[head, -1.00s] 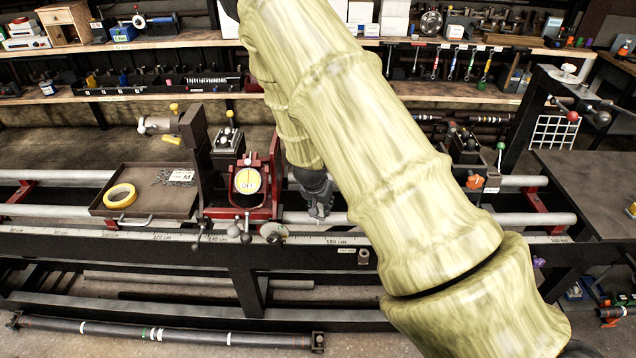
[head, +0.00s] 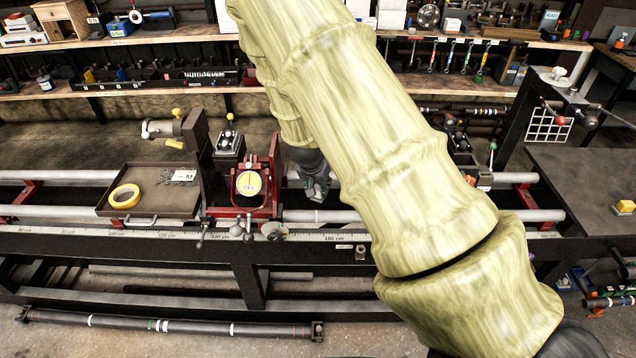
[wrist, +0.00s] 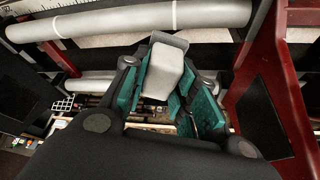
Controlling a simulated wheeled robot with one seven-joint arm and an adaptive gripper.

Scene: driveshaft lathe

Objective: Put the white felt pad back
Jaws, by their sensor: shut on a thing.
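In the wrist view, the white felt pad (wrist: 165,70) is a small pale block between the teal-lined fingers of my gripper (wrist: 172,92). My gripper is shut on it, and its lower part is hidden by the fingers. In the head view my gripper (head: 316,185) hangs just right of the red stand with the yellow-and-white dial (head: 248,183), above the lathe rails. The pad cannot be made out clearly there. My arm covers the middle of that view.
A dark tray (head: 152,208) with a yellow tape roll (head: 124,196) sits left of a dark upright post (head: 196,150). Pale rails (head: 335,216) run across the bench behind a centimetre scale. A dark table (head: 590,190) stands at right. Shelves line the back.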

